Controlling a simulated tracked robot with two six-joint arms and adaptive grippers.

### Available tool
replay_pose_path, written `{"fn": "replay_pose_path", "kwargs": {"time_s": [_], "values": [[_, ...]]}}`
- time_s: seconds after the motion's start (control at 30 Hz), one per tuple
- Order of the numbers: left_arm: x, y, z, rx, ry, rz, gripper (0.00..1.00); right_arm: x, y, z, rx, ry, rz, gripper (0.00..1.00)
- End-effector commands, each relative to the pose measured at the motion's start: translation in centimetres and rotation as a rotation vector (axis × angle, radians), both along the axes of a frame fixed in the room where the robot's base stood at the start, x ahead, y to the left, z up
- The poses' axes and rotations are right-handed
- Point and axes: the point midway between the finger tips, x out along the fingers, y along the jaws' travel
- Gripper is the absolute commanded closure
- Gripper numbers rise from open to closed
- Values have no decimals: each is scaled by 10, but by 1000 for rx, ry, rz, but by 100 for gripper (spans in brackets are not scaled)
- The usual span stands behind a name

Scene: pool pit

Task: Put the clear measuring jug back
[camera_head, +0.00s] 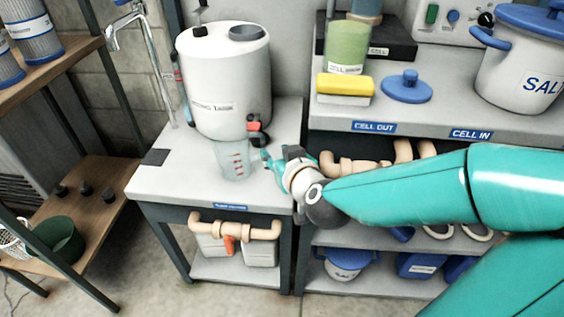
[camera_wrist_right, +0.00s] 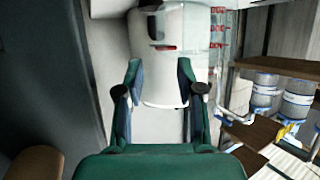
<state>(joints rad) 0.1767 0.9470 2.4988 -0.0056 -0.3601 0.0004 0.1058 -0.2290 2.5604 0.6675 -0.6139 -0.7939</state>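The clear measuring jug (camera_head: 235,161) with red graduation marks stands upright on the pale worktop, below and in front of the white tank (camera_head: 224,75). My right gripper (camera_head: 264,157) reaches in from the right, with its fingertips close beside the jug's right side; contact cannot be told. In the right wrist view my right gripper (camera_wrist_right: 160,75) has its fingers spread, with the white tank between and beyond them. Red marks that look like the jug's (camera_wrist_right: 217,30) show right of the fingers there. My left gripper is in neither view.
The tank's black-and-red tap (camera_head: 255,131) is just above the jug. A dark square pad (camera_head: 155,157) lies at the worktop's left edge. The bench on the right holds a yellow sponge (camera_head: 345,84), a blue lid (camera_head: 404,87) and a large pot (camera_head: 520,70). Shelves stand left.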

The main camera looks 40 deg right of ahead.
Motion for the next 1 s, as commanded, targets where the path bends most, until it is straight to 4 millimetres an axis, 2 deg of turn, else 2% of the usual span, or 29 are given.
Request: {"fn": "replay_pose_path", "kwargs": {"time_s": [0.03,0.1,0.3,0.87,1.0], "values": [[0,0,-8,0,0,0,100,-4,2,-1,0,-5,0,62],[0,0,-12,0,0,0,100,-8,4,1,1,-5,1,62],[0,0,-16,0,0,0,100,-15,7,5,4,-2,6,62],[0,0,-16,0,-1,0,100,-16,7,6,5,0,6,62],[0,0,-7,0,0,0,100,-17,6,14,6,2,4,62]]}}
